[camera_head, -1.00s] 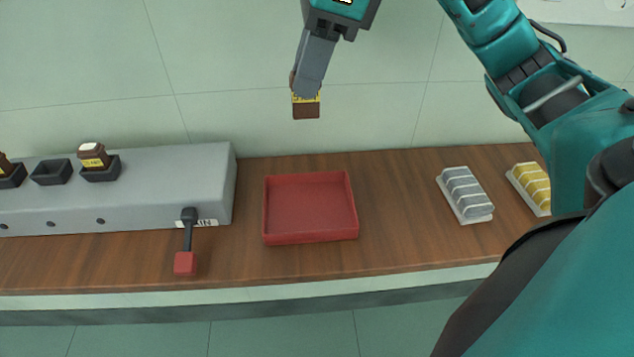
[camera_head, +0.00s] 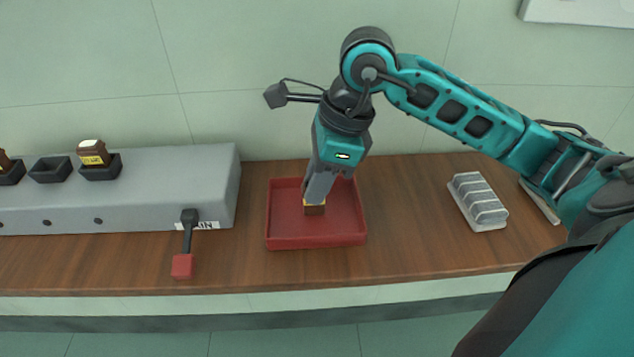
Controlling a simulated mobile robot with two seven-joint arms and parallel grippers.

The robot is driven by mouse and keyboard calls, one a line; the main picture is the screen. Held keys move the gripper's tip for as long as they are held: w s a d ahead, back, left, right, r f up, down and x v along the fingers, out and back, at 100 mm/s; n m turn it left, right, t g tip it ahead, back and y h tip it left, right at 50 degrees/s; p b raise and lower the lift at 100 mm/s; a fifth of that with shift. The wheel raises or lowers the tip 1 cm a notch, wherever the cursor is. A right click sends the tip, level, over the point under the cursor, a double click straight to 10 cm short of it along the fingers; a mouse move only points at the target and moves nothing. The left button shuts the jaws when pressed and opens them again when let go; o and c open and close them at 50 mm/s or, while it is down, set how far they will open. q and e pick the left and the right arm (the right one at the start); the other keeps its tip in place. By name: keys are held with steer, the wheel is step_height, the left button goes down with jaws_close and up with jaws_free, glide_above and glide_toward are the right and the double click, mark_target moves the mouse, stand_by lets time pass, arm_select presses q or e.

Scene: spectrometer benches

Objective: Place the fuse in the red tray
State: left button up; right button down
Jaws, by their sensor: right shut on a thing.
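The red tray (camera_head: 345,229) lies on the wooden bench right of the grey box. My right gripper (camera_head: 315,199) points down over the tray and is shut on the fuse (camera_head: 314,209), a small brown block with a yellow label. The fuse is inside the tray's outline; I cannot tell whether it touches the tray floor. The gripper hides the fuse's upper part and part of the tray's back. My left gripper is not in view.
The grey fuse box (camera_head: 150,190) at left has an empty black socket (camera_head: 50,170), another brown fuse (camera_head: 93,153) in a socket, and a red-handled lever (camera_head: 183,265) in front. A grey-topped ribbed block (camera_head: 478,201) stands at right. Bench around the tray is clear.

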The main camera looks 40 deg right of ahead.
steer(key=shift+f, duration=0.25)
steer(key=shift+f, duration=0.25)
steer(key=c, duration=1)
jaws_free()
steer(key=shift+r, duration=0.1)
steer(key=shift+r, duration=0.4)
steer(key=p+v, duration=0.1)
steer(key=v, duration=1)
steer(key=shift+s+d+r, duration=0.1)
steer(key=shift+d+r, duration=0.1)
steer(key=shift+r, duration=0.05)
